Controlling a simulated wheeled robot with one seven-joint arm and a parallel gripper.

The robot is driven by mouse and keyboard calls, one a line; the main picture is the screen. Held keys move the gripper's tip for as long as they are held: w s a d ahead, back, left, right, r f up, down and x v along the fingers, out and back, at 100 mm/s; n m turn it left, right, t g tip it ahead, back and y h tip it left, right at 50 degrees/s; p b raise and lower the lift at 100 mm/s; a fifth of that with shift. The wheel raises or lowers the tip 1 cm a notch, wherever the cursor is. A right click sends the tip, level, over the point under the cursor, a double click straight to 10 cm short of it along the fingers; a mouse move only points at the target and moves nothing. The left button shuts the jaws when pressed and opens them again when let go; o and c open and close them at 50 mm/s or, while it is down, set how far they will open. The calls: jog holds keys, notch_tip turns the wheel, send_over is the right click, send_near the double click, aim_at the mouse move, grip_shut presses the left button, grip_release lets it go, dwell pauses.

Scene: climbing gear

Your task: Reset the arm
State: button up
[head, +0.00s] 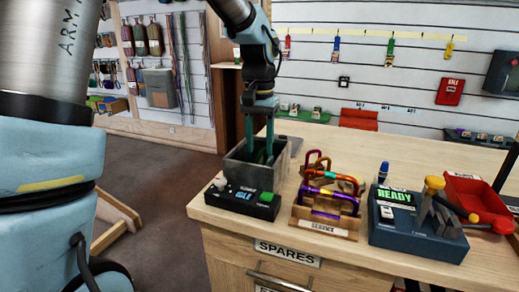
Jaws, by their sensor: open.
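My gripper (260,150) points straight down with its two teal fingers apart. The fingertips reach into or just behind the opening of a grey open-topped bin (252,176) on the counter; the exact depth cannot be told. In front of the bin is a black control box (242,200) with a small screen that seems to read IDLE, a green button (266,197) and a pale round knob (221,184). I see nothing held between the fingers.
A wooden rack (325,228) labelled SERVICE holds several coloured carabiners. Right of it are a blue device (418,228) reading READY with a yellow-tipped lever, and a red tray (478,196). The counter (400,150) behind is mostly clear. Gear hangs on the walls.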

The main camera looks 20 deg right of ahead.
notch_tip(320, 180, up, 9)
jog(key=b, duration=0.1)
jog(key=w+a+f+n, duration=0.1)
jog(key=a+f+n, duration=0.1)
jog(key=a+f, duration=0.35)
jog(key=w+a+f+n, duration=0.1)
jog(key=a+f, duration=0.2)
jog(key=a, duration=0.6)
jog(key=s+a+f+n, duration=0.2)
jog(key=s+a+f, duration=0.1)
jog(key=a, duration=0.5)
jog(key=s+a+f+n+t, duration=0.1)
jog(key=s+a+f+n, duration=0.1)
jog(key=a+f, duration=0.3)
jog(key=s+a, duration=0.1)
jog(key=a, duration=0.2)
jog(key=shift+t, duration=0.3)
jog(key=shift+d, duration=0.1)
